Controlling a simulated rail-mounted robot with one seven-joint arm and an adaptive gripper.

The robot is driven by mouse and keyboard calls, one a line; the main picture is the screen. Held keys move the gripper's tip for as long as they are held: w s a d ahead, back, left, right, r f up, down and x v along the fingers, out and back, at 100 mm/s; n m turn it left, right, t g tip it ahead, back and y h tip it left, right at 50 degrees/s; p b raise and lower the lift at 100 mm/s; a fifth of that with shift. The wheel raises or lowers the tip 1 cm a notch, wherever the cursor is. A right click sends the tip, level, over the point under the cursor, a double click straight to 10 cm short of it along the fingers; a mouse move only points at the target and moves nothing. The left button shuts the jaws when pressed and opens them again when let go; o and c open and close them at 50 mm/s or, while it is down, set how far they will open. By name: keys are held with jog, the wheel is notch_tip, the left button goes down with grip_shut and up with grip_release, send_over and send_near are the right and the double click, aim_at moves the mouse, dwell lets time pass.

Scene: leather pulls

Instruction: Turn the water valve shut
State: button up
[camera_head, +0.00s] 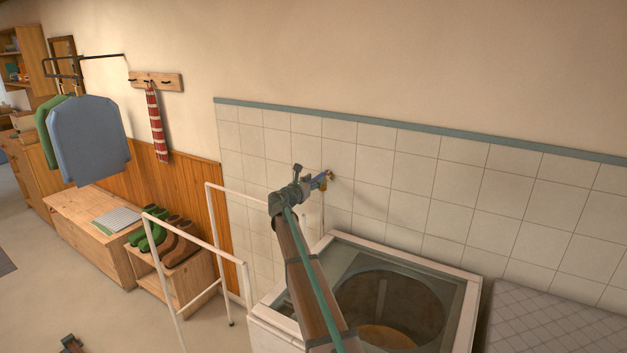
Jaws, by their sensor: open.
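The water valve (330,174) is a small brass-coloured fitting on the white tiled wall, above the back edge of the washing machine. A thin pale hose or pipe seems to hang below it. My arm reaches up from the bottom of the view over the machine. My gripper (319,181) is open at the valve, with bluish parts right in front of it. The gripper covers much of the valve, so the handle's angle is hidden. I cannot tell whether the fingers touch the handle.
The washing machine (467,311) with a round drum opening stands below. A quilted grey surface (560,325) is at right. The wall above the tiles is clear.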

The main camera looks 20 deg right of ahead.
grip_shut()
dwell(0.3)
